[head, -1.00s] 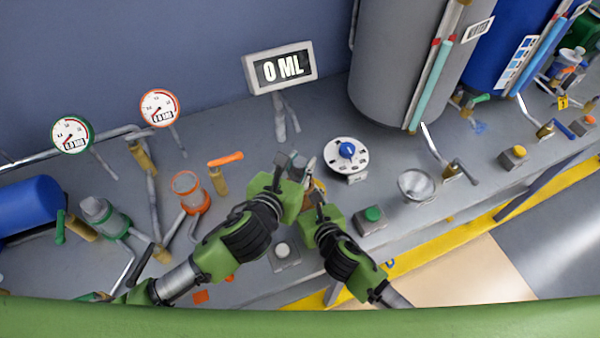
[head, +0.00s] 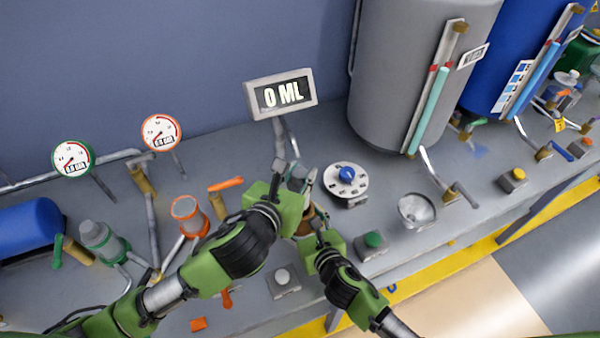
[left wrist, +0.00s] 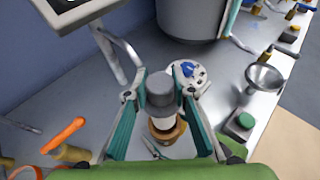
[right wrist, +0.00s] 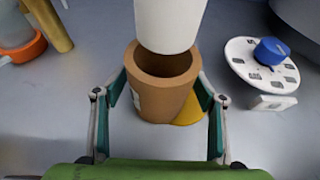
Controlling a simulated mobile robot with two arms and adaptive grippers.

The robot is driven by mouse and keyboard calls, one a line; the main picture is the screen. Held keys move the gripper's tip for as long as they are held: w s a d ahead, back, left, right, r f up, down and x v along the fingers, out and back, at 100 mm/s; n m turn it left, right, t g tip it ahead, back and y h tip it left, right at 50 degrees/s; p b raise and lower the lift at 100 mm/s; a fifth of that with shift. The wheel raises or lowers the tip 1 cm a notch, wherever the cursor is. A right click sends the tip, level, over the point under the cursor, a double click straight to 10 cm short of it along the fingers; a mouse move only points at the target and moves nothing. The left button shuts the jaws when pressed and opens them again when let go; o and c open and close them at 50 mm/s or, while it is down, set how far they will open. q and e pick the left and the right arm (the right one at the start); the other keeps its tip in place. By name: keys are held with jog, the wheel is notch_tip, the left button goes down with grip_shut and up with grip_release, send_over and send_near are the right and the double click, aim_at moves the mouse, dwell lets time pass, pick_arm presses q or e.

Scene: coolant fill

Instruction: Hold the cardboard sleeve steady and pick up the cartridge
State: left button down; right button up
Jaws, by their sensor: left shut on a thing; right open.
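The cartridge (left wrist: 160,92) has a grey cap and a white body. My left gripper (left wrist: 159,84) is shut on it. In the right wrist view, the white lower end of the cartridge (right wrist: 170,22) is above the sleeve's open mouth. The brown cardboard sleeve (right wrist: 160,98) stands upright on the bench; its hollow inside shows. My right gripper (right wrist: 158,90) is open, with one finger on each side of the sleeve. In the head view, my left gripper (head: 296,174) is just above the sleeve and my right gripper (head: 316,216) is low beside it.
A white dial with a blue knob (head: 347,174) is close on the right. A funnel (head: 417,208), a green button (head: 373,240) and a white button (head: 282,277) are nearby. A display reading 0 ML (head: 282,94) stands behind. An orange-handled valve (head: 220,190) is at left.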

jog(key=v, duration=1.2)
